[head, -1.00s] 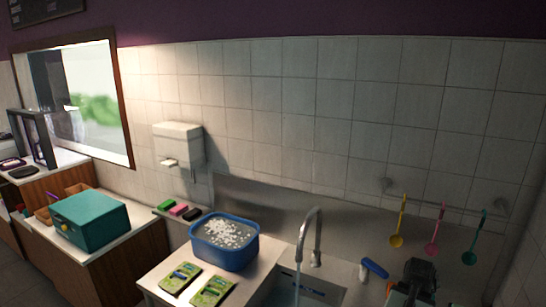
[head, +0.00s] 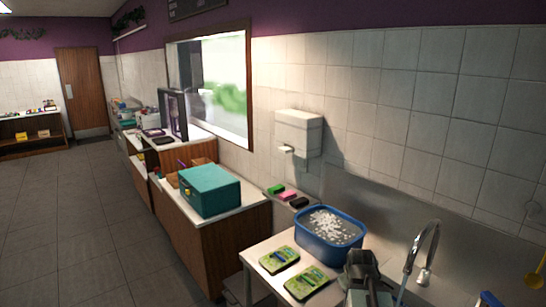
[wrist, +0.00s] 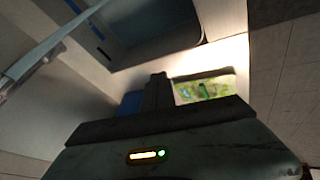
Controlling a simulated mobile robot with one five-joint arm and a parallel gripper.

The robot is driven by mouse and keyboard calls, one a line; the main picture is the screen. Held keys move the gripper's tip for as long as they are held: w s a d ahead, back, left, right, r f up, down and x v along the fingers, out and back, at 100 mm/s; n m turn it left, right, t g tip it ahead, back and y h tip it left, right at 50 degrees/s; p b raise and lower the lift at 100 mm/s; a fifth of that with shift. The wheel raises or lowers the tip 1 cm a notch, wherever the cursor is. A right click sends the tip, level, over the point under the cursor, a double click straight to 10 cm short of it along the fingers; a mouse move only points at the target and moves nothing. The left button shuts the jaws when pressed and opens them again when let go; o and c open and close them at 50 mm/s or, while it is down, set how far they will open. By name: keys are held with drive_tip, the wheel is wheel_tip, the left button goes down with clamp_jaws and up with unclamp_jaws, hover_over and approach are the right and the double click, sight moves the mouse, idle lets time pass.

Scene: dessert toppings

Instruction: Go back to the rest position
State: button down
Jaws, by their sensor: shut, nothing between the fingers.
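My gripper (head: 362,262) shows at the bottom of the head view, dark grey, in front of the blue tub and beside the green packets. In the wrist view its fingers (wrist: 157,92) are together with nothing visible between them. The blue tub (head: 318,242) holds water or a similar surface with white bits on it. Two green packets (head: 280,260) lie on the white counter (head: 262,246). One packet (wrist: 205,89) also shows beyond my fingers in the wrist view.
The sink tap (head: 424,250) rises right of the tub. A teal box (head: 210,190) stands on a wooden cabinet (head: 228,240) to the left. Green, pink and black sponges (head: 288,196) lie on a ledge behind. Open tiled floor (head: 80,220) stretches left to a door (head: 82,92).

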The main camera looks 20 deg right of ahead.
drive_tip(key=w+a+f+n+y, duration=0.1)
drive_tip(key=w+a, duration=0.1)
drive_tip(key=a, duration=0.6)
drive_tip(key=w+a+f+n+y, duration=0.1)
drive_tip(key=a+f, duration=0.1)
drive_tip(key=a, duration=0.5)
drive_tip(key=s+a+f+g+y+b, duration=0.1)
drive_tip(key=a, duration=0.7)
drive_tip(key=s+a+f+g+b, duration=0.1)
drive_tip(key=a+g, duration=0.1)
drive_tip(key=a, duration=0.5)
drive_tip(key=s+m, duration=0.1)
drive_tip(key=s+m+g, duration=0.1)
drive_tip(key=s, duration=0.1)
drive_tip(key=s+m+g, duration=0.1)
drive_tip(key=s, duration=0.1)
drive_tip(key=shift+s+a+f+m, duration=0.1)
drive_tip(key=shift+s+a+m, duration=0.2)
drive_tip(key=shift+a, duration=0.1)
drive_tip(key=shift+w+d, duration=0.1)
idle(3.7)
drive_tip(key=c, duration=1.4)
unclamp_jaws()
